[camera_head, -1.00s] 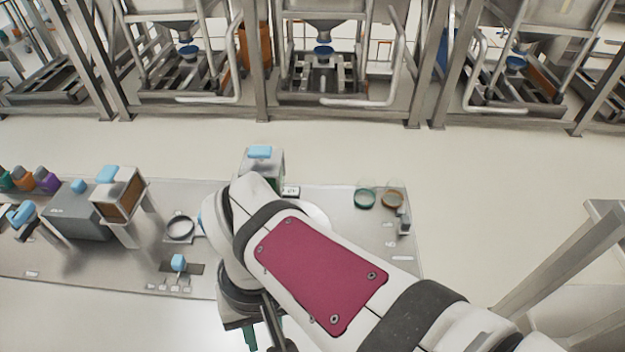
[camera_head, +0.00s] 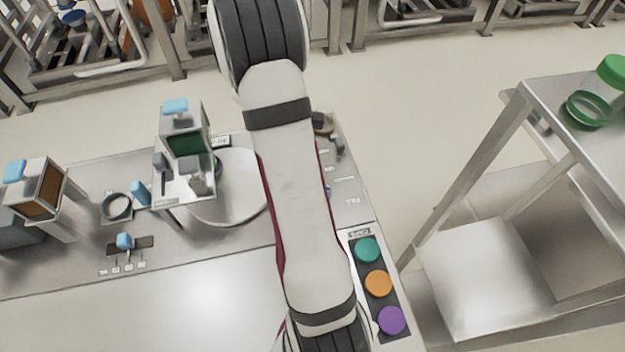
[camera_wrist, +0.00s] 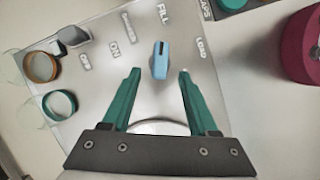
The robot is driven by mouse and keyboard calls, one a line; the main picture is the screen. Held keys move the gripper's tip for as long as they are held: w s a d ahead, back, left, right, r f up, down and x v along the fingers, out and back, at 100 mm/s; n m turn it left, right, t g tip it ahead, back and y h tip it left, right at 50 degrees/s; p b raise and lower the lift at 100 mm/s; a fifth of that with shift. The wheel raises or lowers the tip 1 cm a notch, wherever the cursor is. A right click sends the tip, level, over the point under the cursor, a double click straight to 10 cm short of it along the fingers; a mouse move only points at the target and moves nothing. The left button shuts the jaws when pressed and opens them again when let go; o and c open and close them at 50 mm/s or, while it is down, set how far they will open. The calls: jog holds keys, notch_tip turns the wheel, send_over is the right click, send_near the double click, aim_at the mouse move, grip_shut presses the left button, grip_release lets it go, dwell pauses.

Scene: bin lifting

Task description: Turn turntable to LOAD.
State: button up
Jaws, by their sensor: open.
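The light blue knob (camera_wrist: 160,60) stands on the grey panel between the FILL label (camera_wrist: 163,14) and the LOAD label (camera_wrist: 201,48). It is upright in the wrist view, its far end toward FILL. My gripper (camera_wrist: 159,71) is open, with green fingers on either side of the knob and a gap on each side. I cannot tell how far above the panel the fingertips are. The round white turntable (camera_head: 230,208) is in the head view, partly covered by my arm; its edge (camera_wrist: 158,127) shows between my fingers in the wrist view. My gripper is hidden in the head view.
A green ring (camera_wrist: 59,104), a brown ring (camera_wrist: 41,67) and a grey switch (camera_wrist: 73,36) by ON and OFF lie left. A station with a green window (camera_head: 186,140) stands by the turntable. Coloured caps (camera_head: 378,284) lie right of my arm, near a metal rack (camera_head: 525,100).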

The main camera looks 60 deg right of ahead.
jog(key=x, duration=0.5)
jog(key=shift+f, duration=0.25)
grip_shut()
